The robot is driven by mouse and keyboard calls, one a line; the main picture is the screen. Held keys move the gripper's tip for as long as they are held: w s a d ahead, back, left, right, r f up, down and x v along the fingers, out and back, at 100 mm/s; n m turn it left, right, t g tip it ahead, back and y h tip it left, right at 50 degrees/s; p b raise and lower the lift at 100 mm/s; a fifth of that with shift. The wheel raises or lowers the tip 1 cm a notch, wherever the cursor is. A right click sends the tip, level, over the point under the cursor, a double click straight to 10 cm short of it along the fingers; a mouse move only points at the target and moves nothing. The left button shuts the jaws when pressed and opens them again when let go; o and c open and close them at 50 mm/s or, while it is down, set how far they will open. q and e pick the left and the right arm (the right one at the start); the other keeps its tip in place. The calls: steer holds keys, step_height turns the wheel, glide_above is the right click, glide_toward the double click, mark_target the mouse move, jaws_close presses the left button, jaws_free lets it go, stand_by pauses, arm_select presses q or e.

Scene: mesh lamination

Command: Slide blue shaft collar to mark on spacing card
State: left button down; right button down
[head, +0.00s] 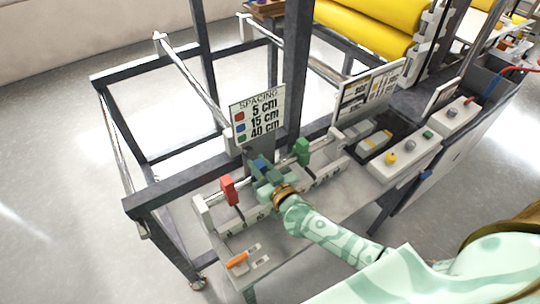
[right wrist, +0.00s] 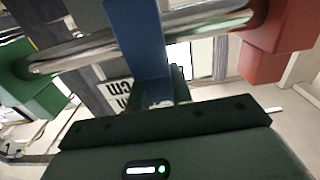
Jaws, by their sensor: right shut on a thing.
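The blue shaft collar (head: 258,163) sits on a metal shaft between the red collar (head: 228,188) and the green collar (head: 302,150). My right gripper (head: 265,172) is shut on the blue collar. In the right wrist view the blue collar (right wrist: 139,38) stands at the gripper, with the red collar (right wrist: 280,40) on the right and the green collar (right wrist: 32,88) on the left. The spacing card (head: 257,116) stands behind the shaft and lists 5 cm with red, 15 cm with blue and 40 cm with green. My left gripper is not in view.
A pale scale strip with marks too small to read runs in front of the shaft. An orange-handled tool (head: 237,260) lies on the bench front. A control box (head: 405,158) with buttons stands at the right. Dark frame posts rise behind.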

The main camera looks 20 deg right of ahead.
steer(key=shift+s+a, duration=0.1)
steer(key=shift+a, duration=0.1)
steer(key=c, duration=1.4)
jaws_free()
steer(key=shift+a, duration=0.1)
steer(key=shift+o, duration=0.8)
steer(key=shift+a, duration=0.1)
steer(key=shift+s+d, duration=0.25)
steer(key=shift+s, duration=0.15)
steer(key=s+d+p, duration=0.1)
steer(key=s+d, duration=0.1)
steer(key=s, duration=1.3)
steer(key=shift+s, duration=0.2)
